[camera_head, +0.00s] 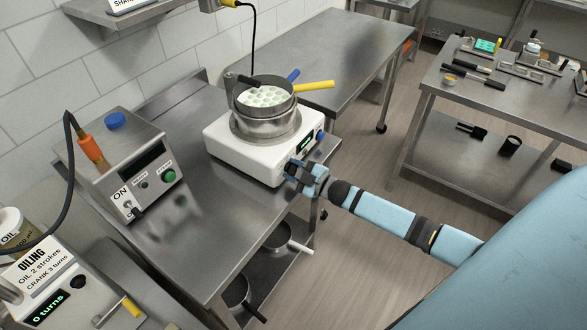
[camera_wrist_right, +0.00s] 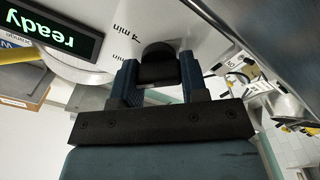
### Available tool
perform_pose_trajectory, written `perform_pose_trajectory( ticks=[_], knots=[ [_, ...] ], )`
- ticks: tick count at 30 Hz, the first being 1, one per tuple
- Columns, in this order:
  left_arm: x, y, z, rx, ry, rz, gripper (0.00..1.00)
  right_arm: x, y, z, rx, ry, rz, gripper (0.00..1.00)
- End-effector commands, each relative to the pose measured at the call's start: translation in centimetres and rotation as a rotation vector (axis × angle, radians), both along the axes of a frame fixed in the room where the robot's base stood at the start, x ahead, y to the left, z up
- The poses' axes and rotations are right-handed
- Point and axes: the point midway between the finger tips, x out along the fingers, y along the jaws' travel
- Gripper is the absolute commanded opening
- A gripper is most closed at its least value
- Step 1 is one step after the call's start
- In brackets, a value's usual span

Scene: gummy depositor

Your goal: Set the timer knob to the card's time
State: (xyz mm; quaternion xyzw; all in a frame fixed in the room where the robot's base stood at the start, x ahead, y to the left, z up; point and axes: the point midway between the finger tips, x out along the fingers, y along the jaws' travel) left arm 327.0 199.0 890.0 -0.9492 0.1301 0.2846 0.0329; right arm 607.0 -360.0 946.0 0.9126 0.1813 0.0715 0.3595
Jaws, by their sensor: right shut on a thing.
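The timer knob (camera_wrist_right: 158,54) is a dark round knob on the front of a white heater unit (camera_head: 228,143). In the right wrist view it sits between the two blue fingers of my right gripper (camera_wrist_right: 159,76), which is shut on it. In the head view my right gripper (camera_head: 296,170) is at the unit's front face and hides the knob. A "4 min" mark (camera_wrist_right: 127,34) is printed beside the knob. The unit's display (camera_wrist_right: 48,32) reads "ready" in green. I cannot make out a card giving a time. My left gripper is not in view.
A pot (camera_head: 266,126) with a yellow handle (camera_head: 314,86) stands on the heater unit. A blue knob (camera_head: 320,135) is on its front. A steel control box (camera_head: 120,165) and an oiling station (camera_head: 50,280) stand left. The steel table (camera_head: 190,125) has bare room between them.

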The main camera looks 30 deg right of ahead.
Motion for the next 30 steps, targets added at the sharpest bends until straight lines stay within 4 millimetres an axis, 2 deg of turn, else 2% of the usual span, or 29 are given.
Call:
perform_pose_trajectory(
  ticks=[19, 20, 23, 30],
  knots=[
    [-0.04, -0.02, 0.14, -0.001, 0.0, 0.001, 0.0, 0.02, -0.05, 0.03, 0.049, 0.02, 0.0, 0.17],
    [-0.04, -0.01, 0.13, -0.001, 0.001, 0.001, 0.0, 0.02, -0.05, 0.03, 0.049, 0.02, 0.0, 0.43],
    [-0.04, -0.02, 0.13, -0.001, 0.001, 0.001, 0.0, 0.02, -0.04, 0.03, 0.048, 0.02, 0.0, 0.66],
    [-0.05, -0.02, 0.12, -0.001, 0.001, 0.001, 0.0, -0.01, -0.03, 0.01, 0.048, 0.02, 0.0, 0.66]
  ],
)
